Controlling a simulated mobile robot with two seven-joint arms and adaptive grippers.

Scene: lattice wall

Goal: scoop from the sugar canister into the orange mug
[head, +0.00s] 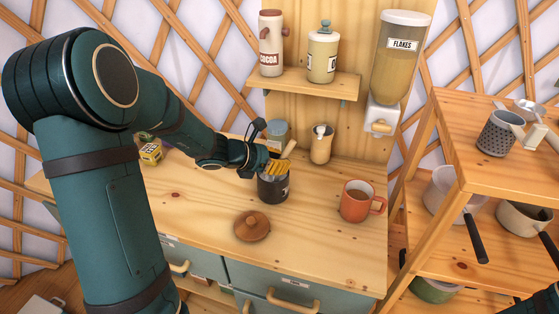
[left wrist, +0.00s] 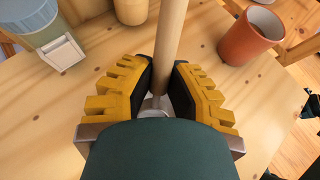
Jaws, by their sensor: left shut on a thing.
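My left gripper (head: 279,165) is shut on the pale wooden handle of a scoop (left wrist: 168,42), just above a dark canister (head: 273,190). The handle also shows between the yellow fingers in the head view (head: 291,148). In the left wrist view my gripper (left wrist: 162,84) hides the canister, and only a bit of pale metal shows below the handle. The canister has a small pale label that I cannot read, and its top is open. The orange mug (head: 354,201) stands upright on the counter to the right, apart from the gripper. My right gripper is out of view.
A round wooden lid (head: 252,226) lies in front of the canister. A beige jug (head: 321,145) and a blue-lidded jar (head: 277,131) stand behind. The counter (head: 320,245) is clear in front of the mug.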

